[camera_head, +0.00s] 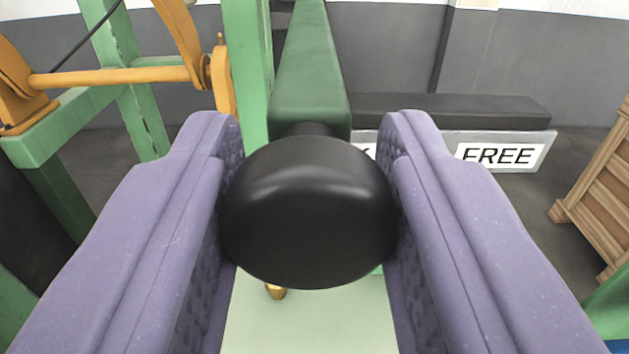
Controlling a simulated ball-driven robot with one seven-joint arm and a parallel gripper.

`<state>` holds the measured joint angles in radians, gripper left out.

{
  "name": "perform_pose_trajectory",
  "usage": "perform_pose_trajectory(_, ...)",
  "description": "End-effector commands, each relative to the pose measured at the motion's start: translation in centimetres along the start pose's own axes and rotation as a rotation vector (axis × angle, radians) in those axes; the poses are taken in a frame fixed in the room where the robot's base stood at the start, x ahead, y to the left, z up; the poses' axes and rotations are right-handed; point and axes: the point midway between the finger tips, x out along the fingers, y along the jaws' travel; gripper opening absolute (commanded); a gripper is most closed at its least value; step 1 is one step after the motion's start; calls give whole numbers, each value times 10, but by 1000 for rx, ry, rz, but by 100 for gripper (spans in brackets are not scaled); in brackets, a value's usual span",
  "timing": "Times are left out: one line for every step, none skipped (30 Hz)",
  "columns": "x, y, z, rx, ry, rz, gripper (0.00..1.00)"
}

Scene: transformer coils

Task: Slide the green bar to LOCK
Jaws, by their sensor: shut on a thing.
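The green bar (309,80) runs away from me at the top middle, with a black round knob (308,215) on its near end. My gripper (310,200) has its two purple padded fingers on either side of the knob and is shut on it. A grey plate (540,152) behind, to the right, carries a white label reading FREE (499,156). A second label (368,151) is mostly hidden behind the knob and my right finger; only the edge of a letter shows, and the bar's near end is in front and left of it.
A light green frame post (246,60) stands just left of the bar. An orange rod with brackets (120,78) is at the upper left. A dark block (450,109) lies above the label plate. A wooden crate (600,190) stands at the right edge.

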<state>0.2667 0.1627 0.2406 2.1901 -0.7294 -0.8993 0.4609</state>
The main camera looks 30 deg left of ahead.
Motion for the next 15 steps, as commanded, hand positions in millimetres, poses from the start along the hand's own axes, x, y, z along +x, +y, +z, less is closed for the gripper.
perform_pose_trajectory(1,-3,-1,0,2,-7,0)
perform_pose_trajectory(1,-3,-1,0,2,-7,0)
perform_pose_trajectory(1,-3,-1,0,2,-7,0)
perform_pose_trajectory(1,-3,-1,0,2,-7,0)
perform_pose_trajectory(1,-3,-2,0,3,-8,0)
perform_pose_trajectory(1,-3,-2,0,3,-8,0)
perform_pose_trajectory(1,-3,-2,0,3,-8,0)
perform_pose_trajectory(1,-3,-2,0,3,-8,47)
perform_pose_trajectory(1,-3,-2,0,3,-8,56)
perform_pose_trajectory(1,-3,-2,1,3,-8,62)
perform_pose_trajectory(1,-3,-1,1,2,-7,62)
perform_pose_trajectory(1,-3,-1,1,2,-7,62)
perform_pose_trajectory(1,-2,-1,1,2,-6,62)
perform_pose_trajectory(1,-2,-1,1,2,-6,62)
perform_pose_trajectory(1,-2,-1,1,1,-6,62)
